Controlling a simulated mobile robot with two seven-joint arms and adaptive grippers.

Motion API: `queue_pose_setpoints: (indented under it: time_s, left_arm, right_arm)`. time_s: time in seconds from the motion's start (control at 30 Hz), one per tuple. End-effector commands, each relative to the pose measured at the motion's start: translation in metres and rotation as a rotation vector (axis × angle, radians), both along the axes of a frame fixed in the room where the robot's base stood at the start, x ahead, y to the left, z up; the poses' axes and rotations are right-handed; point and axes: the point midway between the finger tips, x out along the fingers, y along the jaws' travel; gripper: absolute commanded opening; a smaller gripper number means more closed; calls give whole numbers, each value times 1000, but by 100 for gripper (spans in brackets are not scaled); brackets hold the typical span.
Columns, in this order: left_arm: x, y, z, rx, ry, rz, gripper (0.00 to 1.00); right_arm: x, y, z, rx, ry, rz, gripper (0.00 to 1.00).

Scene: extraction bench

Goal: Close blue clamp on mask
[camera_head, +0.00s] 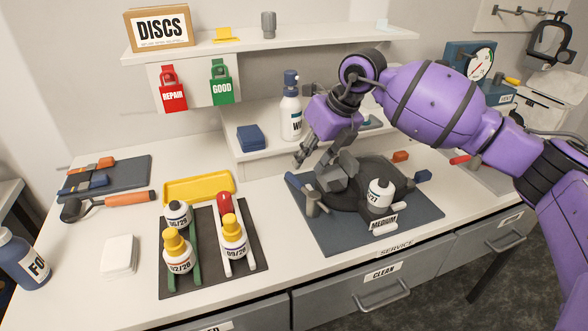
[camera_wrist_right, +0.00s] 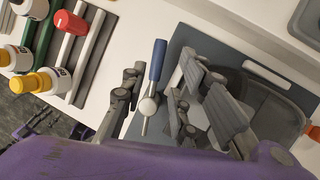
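The dark mask (camera_head: 345,208) lies on a dark grey mat (camera_head: 330,240) on the bench, partly hidden by my right gripper. A canister marked 27 (camera_head: 381,193) stands on it. The blue clamp (camera_head: 301,182) is at its left side, beside a grey post (camera_head: 313,204). In the right wrist view the blue clamp handle (camera_wrist_right: 157,60) sticks out from a pale round pivot. My right gripper (camera_head: 322,164) is open above the clamp. In the wrist view its fingers (camera_wrist_right: 155,95) appear on either side of the handle, apart from it. My left gripper is not in view.
Left of the mat, a dark rack (camera_head: 215,288) holds several capped bottles. A yellow tray (camera_head: 200,188) lies behind it. A labelled spray bottle (camera_head: 291,115) stands on the raised shelf behind my right gripper.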

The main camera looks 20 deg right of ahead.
Motion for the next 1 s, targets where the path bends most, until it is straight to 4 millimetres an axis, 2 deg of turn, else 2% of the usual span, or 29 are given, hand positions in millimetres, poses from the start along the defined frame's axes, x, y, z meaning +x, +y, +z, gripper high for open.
queue_pose_setpoints:
  time_s: [0.17, 0.4, 0.6, 0.77, 1.0]
  left_arm:
    - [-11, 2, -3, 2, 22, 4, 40]
    - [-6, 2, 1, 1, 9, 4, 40]
    - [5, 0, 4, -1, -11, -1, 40]
    - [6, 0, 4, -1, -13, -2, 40]
    - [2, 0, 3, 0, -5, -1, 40]
  right_arm:
    - [8, 10, -28, 4, 4, 1, 28]
    - [18, 18, -55, 5, 2, 1, 28]
    - [20, 20, -62, 2, 2, 1, 28]
    - [20, 20, -62, 2, 2, 1, 28]
    - [20, 20, -62, 2, 2, 1, 0]
